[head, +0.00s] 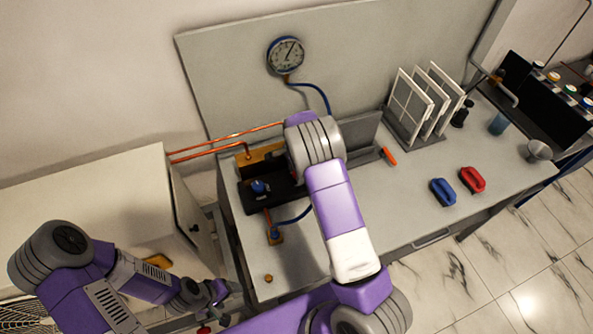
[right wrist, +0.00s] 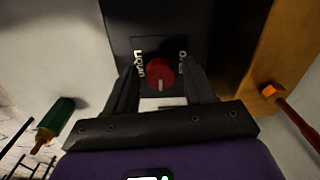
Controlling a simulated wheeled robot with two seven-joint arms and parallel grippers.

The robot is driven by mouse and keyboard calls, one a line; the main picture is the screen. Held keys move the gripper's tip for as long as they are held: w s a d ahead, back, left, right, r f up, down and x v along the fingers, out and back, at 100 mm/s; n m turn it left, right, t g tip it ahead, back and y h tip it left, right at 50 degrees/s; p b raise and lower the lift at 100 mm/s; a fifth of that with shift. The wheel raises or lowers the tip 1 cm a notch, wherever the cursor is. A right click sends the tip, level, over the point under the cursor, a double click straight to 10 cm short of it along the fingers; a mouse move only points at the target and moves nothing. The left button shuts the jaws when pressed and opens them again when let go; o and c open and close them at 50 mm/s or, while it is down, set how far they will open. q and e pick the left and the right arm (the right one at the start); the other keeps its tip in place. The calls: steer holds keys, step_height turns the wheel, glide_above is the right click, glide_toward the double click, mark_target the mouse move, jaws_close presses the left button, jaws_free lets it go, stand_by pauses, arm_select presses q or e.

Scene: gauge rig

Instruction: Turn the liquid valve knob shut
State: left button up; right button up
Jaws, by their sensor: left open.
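In the right wrist view, a red round knob (right wrist: 160,73) with a white mark pointing down in the picture sits on a black panel (right wrist: 172,20). Lettering that seems to read "Liquid" stands to its left, and smaller unclear text to its right. My right gripper (right wrist: 163,76) is open, with one finger on each side of the knob and gaps visible between. In the head view my right arm hides this gripper and the red knob. The manifold there shows a blue knob (head: 259,188). My left gripper (head: 217,293) is open and empty, low beside the bench.
A gauge (head: 286,56) hangs on the back board with a blue hose. Copper pipes (head: 222,146) run in from the left. A blue clamp-like piece (head: 443,192), a red one (head: 472,179) and a rack of white panels (head: 412,105) stand to the right. A cabinet (head: 100,215) stands left.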

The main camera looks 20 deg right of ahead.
steer(key=shift+o, duration=0.3)
steer(key=shift+r, duration=0.1)
steer(key=shift+r, duration=0.35)
step_height(320, 180, up, 7)
steer(key=shift+f, duration=0.15)
